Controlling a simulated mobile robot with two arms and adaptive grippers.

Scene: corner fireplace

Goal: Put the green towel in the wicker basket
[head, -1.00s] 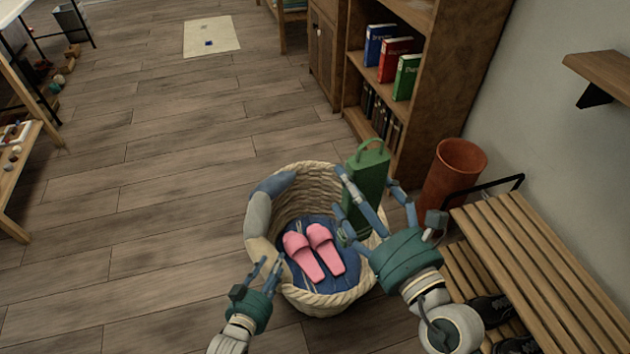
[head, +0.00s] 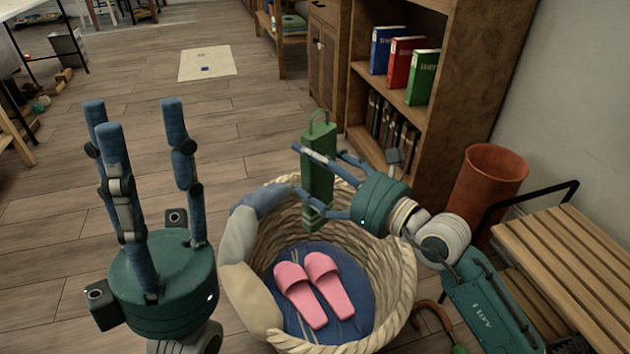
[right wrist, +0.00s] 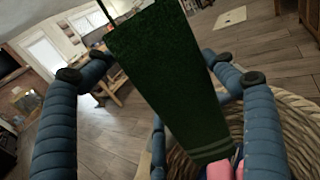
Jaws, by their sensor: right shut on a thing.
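The green towel (head: 318,130) is a long, stiff-looking upright strip with a loop at its top. My right gripper (head: 312,175) is shut on it and holds it over the back part of the wicker basket (head: 402,285). The towel's lower end is near the basket's opening. In the right wrist view the towel (right wrist: 165,75) hangs between the fingers and shows pale stripes near its low end. My left gripper (head: 140,118) is open and empty, fingers up, left of the basket.
Pink slippers (head: 322,284) lie on blue cloth (head: 362,305) inside the basket. Pale and blue cloth (head: 245,268) drapes over its left rim. A terracotta pot (head: 487,190), a slatted bench (head: 570,255) and a bookshelf (head: 455,100) stand to the right.

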